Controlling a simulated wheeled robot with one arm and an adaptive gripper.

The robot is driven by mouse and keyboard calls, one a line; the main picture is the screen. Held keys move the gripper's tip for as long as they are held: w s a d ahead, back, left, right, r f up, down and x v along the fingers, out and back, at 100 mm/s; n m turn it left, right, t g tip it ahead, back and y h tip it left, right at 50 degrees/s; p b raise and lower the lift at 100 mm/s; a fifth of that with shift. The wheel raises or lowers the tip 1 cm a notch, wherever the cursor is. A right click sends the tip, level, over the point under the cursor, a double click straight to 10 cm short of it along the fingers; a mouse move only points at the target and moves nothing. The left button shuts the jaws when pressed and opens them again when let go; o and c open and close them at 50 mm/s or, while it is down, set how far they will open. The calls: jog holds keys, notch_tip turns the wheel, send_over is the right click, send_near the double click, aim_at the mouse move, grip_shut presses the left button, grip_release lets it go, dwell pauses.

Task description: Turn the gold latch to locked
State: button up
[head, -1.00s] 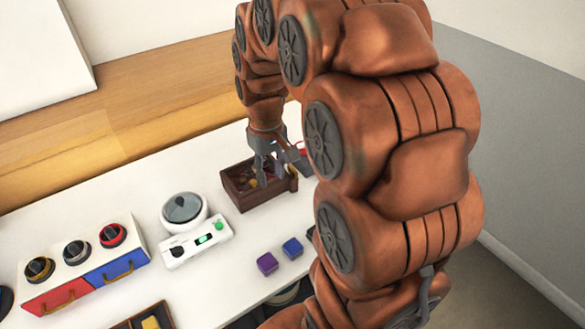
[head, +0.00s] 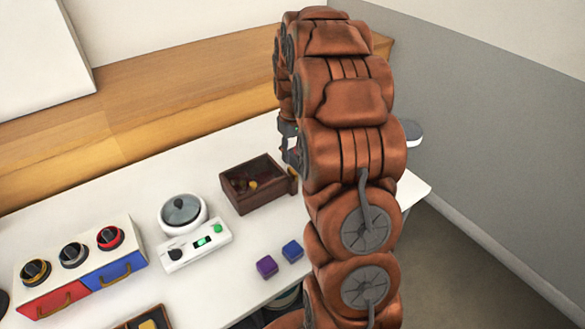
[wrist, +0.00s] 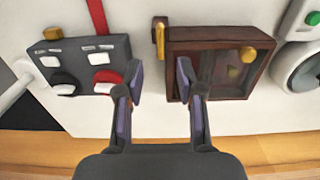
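The gold latch (wrist: 159,37) is a narrow upright piece at the upper left corner of the dark brown box (wrist: 184,40) in the wrist view. In the head view the latch (head: 293,179) shows small at the right end of the box (head: 262,206), partly beside my arm. My gripper (wrist: 159,78) is open and empty in the wrist view. Its fingers lie below the latch in that picture, and the right finger overlaps the box's left part. In the head view my gripper (head: 289,145) is mostly hidden by my arm. I cannot tell which position the latch is in.
A grey panel (wrist: 85,50) with switches and a red strap (wrist: 97,14) lie left in the wrist view. A white device with a round dial (head: 184,209) and two small cubes (head: 267,265) stand near the box.

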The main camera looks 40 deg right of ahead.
aim_at(293, 171)
notch_tip(293, 171, down, 6)
jog(key=shift+s+f+p, duration=0.1)
jog(key=shift+f+p, duration=0.15)
jog(key=shift+p, duration=0.55)
grip_shut()
